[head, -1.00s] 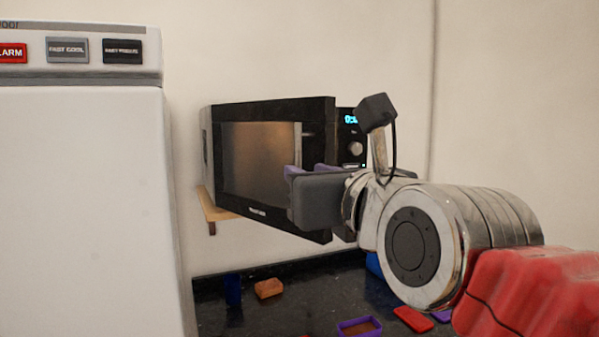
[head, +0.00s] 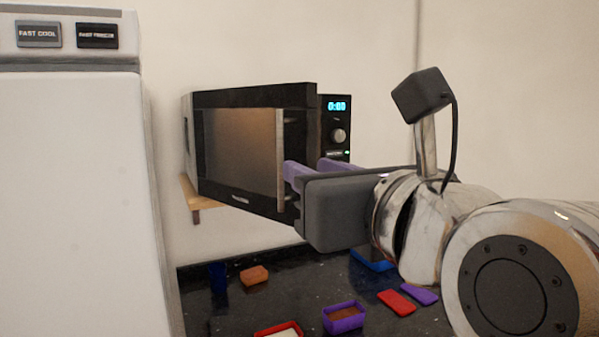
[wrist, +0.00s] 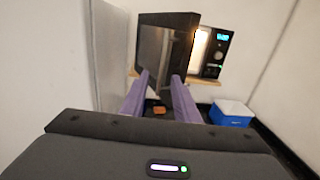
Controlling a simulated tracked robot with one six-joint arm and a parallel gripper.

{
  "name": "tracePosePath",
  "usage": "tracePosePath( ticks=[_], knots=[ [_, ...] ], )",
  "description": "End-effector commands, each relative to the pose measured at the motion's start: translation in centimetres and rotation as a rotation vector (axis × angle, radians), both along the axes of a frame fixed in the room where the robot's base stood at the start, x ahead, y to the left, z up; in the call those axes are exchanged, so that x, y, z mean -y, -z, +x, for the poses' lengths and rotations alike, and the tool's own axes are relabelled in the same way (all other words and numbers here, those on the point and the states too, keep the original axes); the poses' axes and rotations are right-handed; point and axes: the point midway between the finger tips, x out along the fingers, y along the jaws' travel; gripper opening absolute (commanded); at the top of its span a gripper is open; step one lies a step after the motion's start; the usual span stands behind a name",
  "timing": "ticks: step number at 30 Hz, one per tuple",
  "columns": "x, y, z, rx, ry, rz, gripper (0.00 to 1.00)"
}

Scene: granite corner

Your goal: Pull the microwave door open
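The black microwave (head: 335,128) sits on a wooden shelf against the wall. Its dark-windowed door (head: 240,150) stands ajar, swung out from the control panel. In the wrist view the door (wrist: 163,55) is wide in front of me, and a lit strip of the interior (wrist: 201,45) shows to its right. My gripper (head: 308,167) is at the lower part of the door's free edge, with its two purple fingers apart. In the wrist view the fingers (wrist: 162,76) have a clear gap with nothing held. I cannot tell whether they touch the door.
A white fridge (head: 75,200) stands close on the left. The dark counter (head: 220,315) below holds a purple container (head: 344,316), an orange block (head: 254,275), a blue cup (head: 218,277) and a red lid (head: 397,302). A blue box (wrist: 231,111) is at right in the wrist view.

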Motion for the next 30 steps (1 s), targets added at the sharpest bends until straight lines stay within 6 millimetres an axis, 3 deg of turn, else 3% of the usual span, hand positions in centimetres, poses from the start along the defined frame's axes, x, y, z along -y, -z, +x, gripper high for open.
tracePosePath(
  ticks=[5, 11, 30],
  knots=[
    [0.0, 0.4, 0.1, -0.001, 0.002, -0.026, 0.16],
    [0.4, 2.8, 0.7, -0.007, 0.008, -0.201, 0.02],
    [3.5, 17.2, 1.7, -0.047, -0.172, -1.236, 0.00]
  ],
)
